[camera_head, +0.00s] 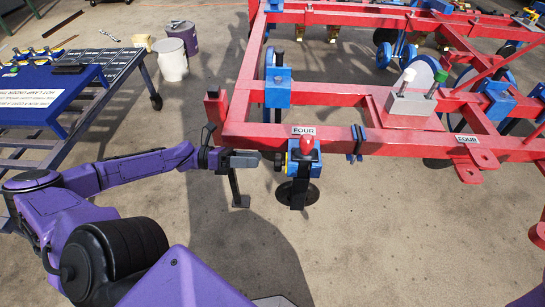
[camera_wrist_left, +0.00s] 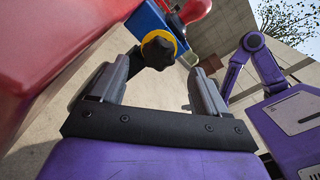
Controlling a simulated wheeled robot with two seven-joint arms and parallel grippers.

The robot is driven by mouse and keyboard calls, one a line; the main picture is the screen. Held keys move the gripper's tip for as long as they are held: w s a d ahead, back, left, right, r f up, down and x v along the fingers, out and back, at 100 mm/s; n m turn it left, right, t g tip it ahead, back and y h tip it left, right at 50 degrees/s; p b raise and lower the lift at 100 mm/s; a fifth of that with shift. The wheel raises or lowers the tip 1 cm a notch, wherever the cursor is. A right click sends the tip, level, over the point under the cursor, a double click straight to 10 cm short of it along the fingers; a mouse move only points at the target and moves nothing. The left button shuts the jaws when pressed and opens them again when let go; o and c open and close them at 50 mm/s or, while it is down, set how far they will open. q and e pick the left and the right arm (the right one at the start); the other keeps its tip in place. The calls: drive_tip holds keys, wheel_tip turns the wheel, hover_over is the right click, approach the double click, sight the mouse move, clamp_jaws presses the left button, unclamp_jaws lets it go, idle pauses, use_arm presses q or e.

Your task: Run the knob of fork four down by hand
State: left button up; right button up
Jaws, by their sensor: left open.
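The fork unit (camera_head: 304,160) under the left FOUR label (camera_head: 303,131) has a blue clamp block, a red top and a dark shank. Its black knob (camera_head: 279,161) faces left. My left gripper (camera_head: 246,159) is just left of the knob, pointing at it. In the left wrist view the lobed black knob (camera_wrist_left: 158,50) with a yellow ring behind it shows ahead, between the two spread fingers. The left gripper (camera_wrist_left: 162,76) is open and empty, and the fingers look apart from the knob. My right gripper is in neither view.
The red frame (camera_head: 255,90) runs close above and behind my left gripper; it also fills the upper left of the wrist view (camera_wrist_left: 50,45). A blue table (camera_head: 50,95) and buckets (camera_head: 172,60) stand at the left. The floor in front is clear.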

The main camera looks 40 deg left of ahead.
sight(281, 162)
use_arm(q)
drive_tip(key=b+x, duration=0.3)
drive_tip(key=x, duration=0.3)
drive_tip(key=shift+d, duration=0.2)
drive_tip(key=shift+w, duration=0.1)
drive_tip(key=shift+c, duration=0.2)
drive_tip(key=c, duration=1)
